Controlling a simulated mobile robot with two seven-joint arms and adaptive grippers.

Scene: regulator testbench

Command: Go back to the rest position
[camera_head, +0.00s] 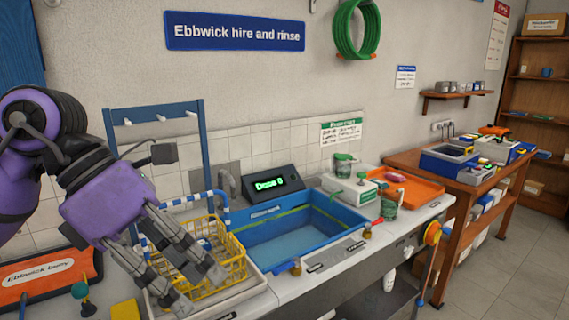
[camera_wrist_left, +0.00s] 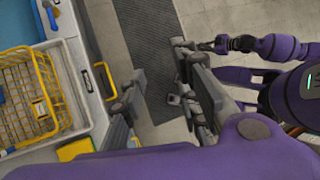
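My left gripper (camera_head: 198,287) hangs in front of the yellow wire basket at the counter's left, its two fingers spread apart with nothing between them. In the left wrist view its fingers (camera_wrist_left: 160,66) are also apart, with only floor and a dark mat between them. The yellow basket (camera_head: 232,262) is partly hidden behind the fingers; it also shows at the left of the wrist view (camera_wrist_left: 45,98). A purple arm of mine with a dark end (camera_wrist_left: 232,43) shows at the upper right of the wrist view; its finger state is unclear.
The blue sink basin (camera_head: 290,243) is right of the basket, with a display (camera_head: 272,184) reading "Dose 0" behind it. A blue rack (camera_head: 197,125) rises behind the basket. Tiled floor (camera_head: 500,275) is open at right.

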